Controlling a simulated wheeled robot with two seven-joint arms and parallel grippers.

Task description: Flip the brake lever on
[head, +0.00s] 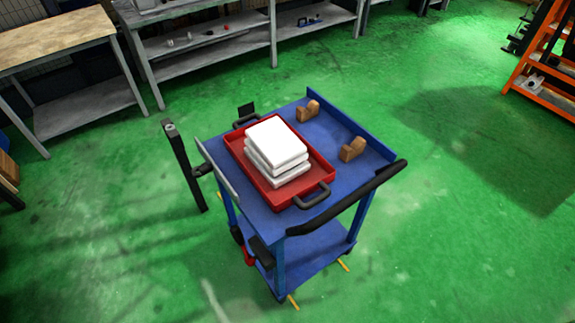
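A blue cart (325,128) stands on the green floor in the middle of the head view. Low on its near left side, by the front leg, are a small red part (249,258) and a black block-like part (262,251). One of these may be the brake lever, but they are too small for me to tell which or how it is set. A black push handle (350,197) runs along the cart's near right edge. Neither of my grippers shows in this view.
A red tray (262,184) with stacked white blocks (276,142) sits on the cart top beside two brown blocks (352,149). A dark post (184,165) stands close to the cart's left side. Benches line the back; an orange rack (545,85) stands right. Floor right is clear.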

